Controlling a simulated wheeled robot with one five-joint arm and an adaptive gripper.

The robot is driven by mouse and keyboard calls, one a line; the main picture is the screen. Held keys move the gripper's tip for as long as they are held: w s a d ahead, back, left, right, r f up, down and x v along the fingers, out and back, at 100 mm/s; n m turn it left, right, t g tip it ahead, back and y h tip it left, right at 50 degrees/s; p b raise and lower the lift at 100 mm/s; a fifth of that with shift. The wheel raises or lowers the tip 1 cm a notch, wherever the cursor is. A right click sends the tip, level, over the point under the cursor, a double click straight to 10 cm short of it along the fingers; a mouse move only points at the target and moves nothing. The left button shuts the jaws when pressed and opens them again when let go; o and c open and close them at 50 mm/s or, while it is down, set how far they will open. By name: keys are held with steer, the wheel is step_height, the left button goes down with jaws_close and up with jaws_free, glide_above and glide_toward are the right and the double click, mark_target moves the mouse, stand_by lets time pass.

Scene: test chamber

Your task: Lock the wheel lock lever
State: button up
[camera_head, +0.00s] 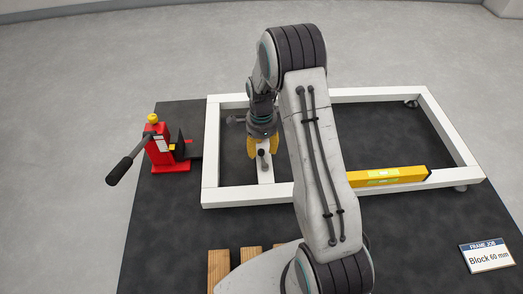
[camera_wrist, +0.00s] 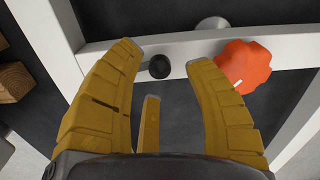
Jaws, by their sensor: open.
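My gripper (camera_head: 262,148) points down over the left part of the white frame (camera_head: 212,145). Its yellow fingers are spread and empty in the wrist view (camera_wrist: 167,55). A small round black knob (camera_wrist: 158,67) lies in the gap between the fingertips, over a white bar (camera_wrist: 185,45); I cannot tell whether a finger touches it. A lobed orange-red knob (camera_wrist: 243,66) with a white mark sits just right of the right finger and is partly covered by it. I cannot tell which of these belongs to the wheel lock lever, or its position.
A red jack (camera_head: 160,147) with a black handle (camera_head: 127,161) stands left of the frame. A yellow level (camera_head: 388,176) lies along the frame's near bar. Wooden blocks (camera_head: 219,268) lie at the front. A card (camera_head: 487,256) reads "FRAME JOB Block 60 mm".

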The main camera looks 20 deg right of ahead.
mark_target(262, 150)
step_height(262, 150, up, 10)
steer(key=shift+f, duration=0.15)
stand_by(0.3)
stand_by(0.4)
